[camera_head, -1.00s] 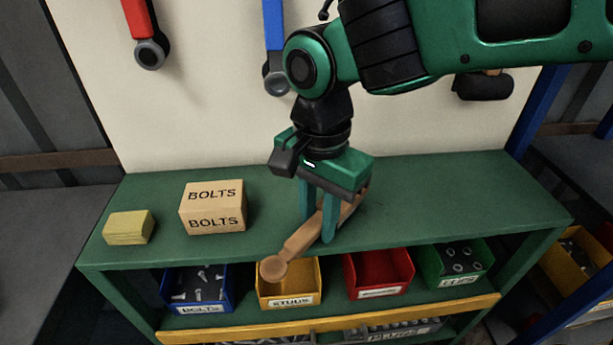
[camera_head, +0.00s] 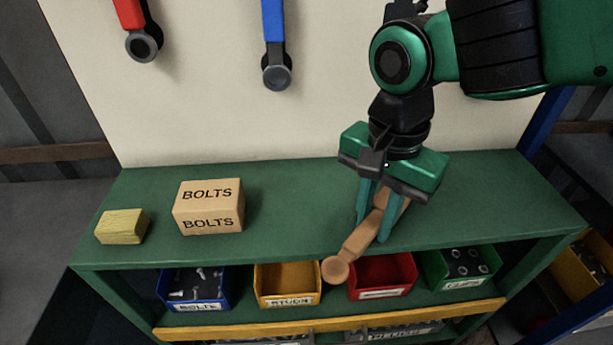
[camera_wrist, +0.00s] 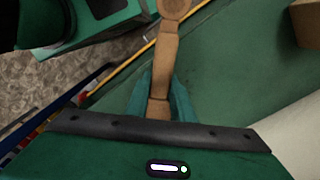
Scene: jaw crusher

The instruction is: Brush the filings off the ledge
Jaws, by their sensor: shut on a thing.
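My gripper (camera_head: 376,214) is shut on a wooden-handled brush (camera_head: 359,240), whose rounded handle end points toward the front edge of the green ledge (camera_head: 290,229). In the wrist view the brush handle (camera_wrist: 164,62) runs up from between the fingers (camera_wrist: 162,98). The far part of the brush is hidden behind the fingers, and I cannot see bristles. The brush is at or just above the ledge top; I cannot tell whether it touches. No filings can be made out on the ledge.
A cardboard BOLTS box (camera_head: 209,207) and a yellow block (camera_head: 121,227) stand on the ledge's left. Blue (camera_head: 194,289), yellow (camera_head: 288,285), red (camera_head: 382,277) and green (camera_head: 461,268) bins sit below. Red (camera_head: 138,30) and blue (camera_head: 275,45) tools hang behind. The ledge's right end is clear.

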